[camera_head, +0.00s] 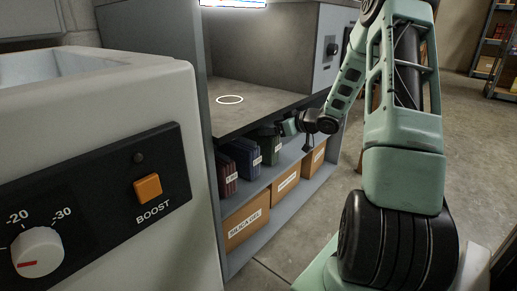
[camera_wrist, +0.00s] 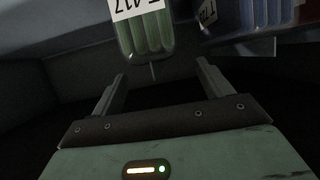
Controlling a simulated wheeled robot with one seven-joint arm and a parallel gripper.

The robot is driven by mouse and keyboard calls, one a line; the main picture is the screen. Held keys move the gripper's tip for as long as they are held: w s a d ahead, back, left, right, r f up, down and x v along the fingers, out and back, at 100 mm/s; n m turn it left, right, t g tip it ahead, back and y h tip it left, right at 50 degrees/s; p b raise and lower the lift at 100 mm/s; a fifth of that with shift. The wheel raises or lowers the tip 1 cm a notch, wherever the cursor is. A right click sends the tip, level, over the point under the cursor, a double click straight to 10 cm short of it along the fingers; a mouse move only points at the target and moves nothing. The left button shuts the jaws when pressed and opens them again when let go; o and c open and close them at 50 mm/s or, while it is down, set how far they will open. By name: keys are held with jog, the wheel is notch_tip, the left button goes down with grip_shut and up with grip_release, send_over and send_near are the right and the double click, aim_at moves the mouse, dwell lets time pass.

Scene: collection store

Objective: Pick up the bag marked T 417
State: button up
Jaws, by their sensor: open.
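The green bag marked T 417 (camera_wrist: 147,38) is at the top of the wrist view, with its white label cut by the upper edge. It lies beyond my fingertips, roughly in line with the gap between them and apart from them. My gripper (camera_wrist: 162,72) is open and empty. In the head view a dark green bag (camera_head: 269,152) stands at the right end of the bag row on the upper shelf; its label is too small to read. My gripper (camera_head: 286,128) is at the shelf front close to it, partly hidden by its own wrist.
Blue bags (camera_head: 241,158) and red bags (camera_head: 226,174) stand left of the green one. A blue bag (camera_wrist: 235,14) with a white label also shows in the wrist view. The worktop (camera_head: 250,97) overhangs the shelf. Cardboard boxes (camera_head: 246,222) fill the lower shelf.

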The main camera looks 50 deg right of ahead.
aim_at(260, 128)
jog(key=b+x, duration=0.3)
jog(key=shift+w+f, duration=0.15)
jog(key=shift+f, duration=0.1)
jog(key=shift+w, duration=0.7)
grip_shut()
